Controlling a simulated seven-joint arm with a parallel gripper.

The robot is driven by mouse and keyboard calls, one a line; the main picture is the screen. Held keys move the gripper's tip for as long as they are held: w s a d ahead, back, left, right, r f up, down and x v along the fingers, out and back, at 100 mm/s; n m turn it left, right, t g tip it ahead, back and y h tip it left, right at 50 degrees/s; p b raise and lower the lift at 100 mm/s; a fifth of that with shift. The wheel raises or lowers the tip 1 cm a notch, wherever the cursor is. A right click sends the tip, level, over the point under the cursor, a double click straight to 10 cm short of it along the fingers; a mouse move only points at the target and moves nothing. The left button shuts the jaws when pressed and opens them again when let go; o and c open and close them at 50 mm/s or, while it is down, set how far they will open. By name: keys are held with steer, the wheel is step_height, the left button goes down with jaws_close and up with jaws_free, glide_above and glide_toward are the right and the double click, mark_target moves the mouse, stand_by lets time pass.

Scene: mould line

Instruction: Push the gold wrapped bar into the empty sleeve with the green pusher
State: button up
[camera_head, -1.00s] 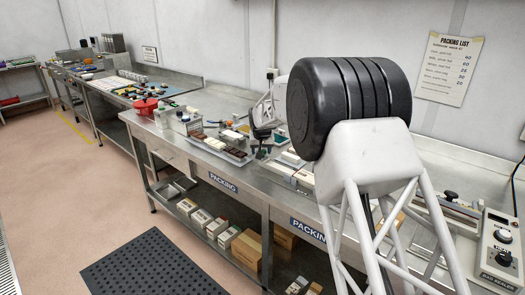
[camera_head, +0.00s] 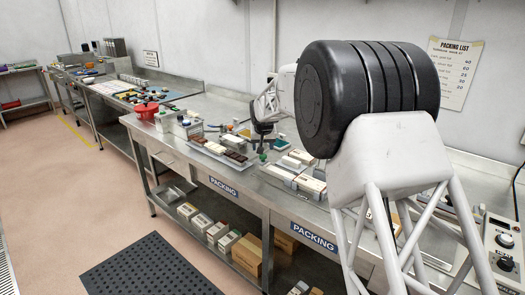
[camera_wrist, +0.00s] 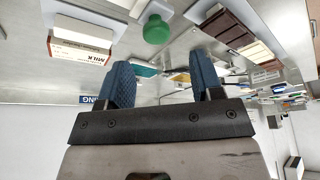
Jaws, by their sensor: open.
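My gripper (camera_wrist: 163,78) is open and empty, with two blue ridged fingers pointing at the bench. The green pusher shows as a round green knob (camera_wrist: 156,28) just beyond the fingertips, apart from them. In the head view the small gripper (camera_head: 263,139) hangs above the bench with the green knob (camera_head: 262,158) just under it. A white carton with a red-brown printed side (camera_wrist: 80,46) lies left of the knob in the wrist view. I cannot tell whether it is the empty sleeve. I cannot pick out the gold wrapped bar with certainty.
A tray (camera_head: 218,160) holds dark and cream bars, left of the gripper in the head view. Pale cartons (camera_head: 309,183) lie to its right. A red pot (camera_head: 146,109) and a grey container (camera_head: 188,127) stand farther left. My upper arm hides part of the bench.

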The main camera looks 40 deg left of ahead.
steer(key=shift+v, duration=1)
